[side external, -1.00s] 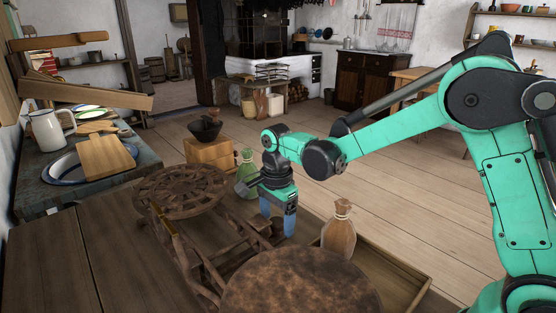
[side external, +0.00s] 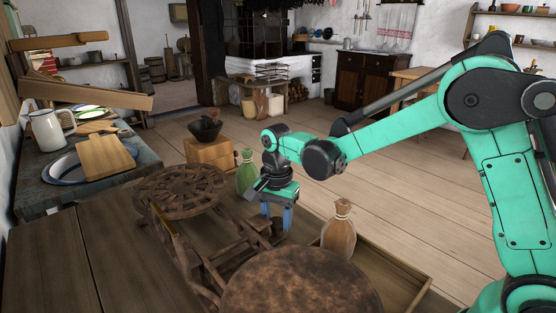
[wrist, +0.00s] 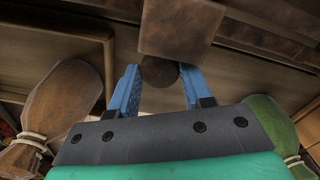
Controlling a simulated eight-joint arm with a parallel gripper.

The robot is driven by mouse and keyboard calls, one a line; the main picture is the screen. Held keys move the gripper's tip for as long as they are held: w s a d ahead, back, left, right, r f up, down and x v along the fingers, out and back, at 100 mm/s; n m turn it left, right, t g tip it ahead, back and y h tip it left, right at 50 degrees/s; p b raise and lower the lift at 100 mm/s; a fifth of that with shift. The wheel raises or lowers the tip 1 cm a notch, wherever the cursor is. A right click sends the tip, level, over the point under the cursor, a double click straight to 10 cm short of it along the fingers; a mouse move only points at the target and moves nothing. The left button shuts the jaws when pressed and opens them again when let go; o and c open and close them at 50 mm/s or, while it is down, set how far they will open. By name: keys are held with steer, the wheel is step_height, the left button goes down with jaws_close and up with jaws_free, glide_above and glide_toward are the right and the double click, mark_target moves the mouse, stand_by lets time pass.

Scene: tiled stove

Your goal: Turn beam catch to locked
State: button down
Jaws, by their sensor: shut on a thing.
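The beam catch is a brown wooden block (wrist: 180,25) with a round dark knob (wrist: 158,72) at its near end in the wrist view. My gripper (wrist: 160,75) has its two blue fingers on either side of the knob and is shut on it. In the side view my gripper (side external: 277,220) points down at the right end of the dark wooden frame (side external: 205,262). The catch is largely hidden there behind the fingers. I cannot tell the catch's exact angle.
A spoked wooden wheel (side external: 180,189) lies at the frame's left. A brown tied sack (side external: 339,232) stands close on the right, and a green one (side external: 246,172) close behind my gripper. A round brown disc (side external: 300,285) fills the front.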

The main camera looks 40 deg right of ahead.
mark_target(277, 221)
steer(key=shift+c, duration=1.9)
jaws_free()
steer(key=shift+r, duration=2.85)
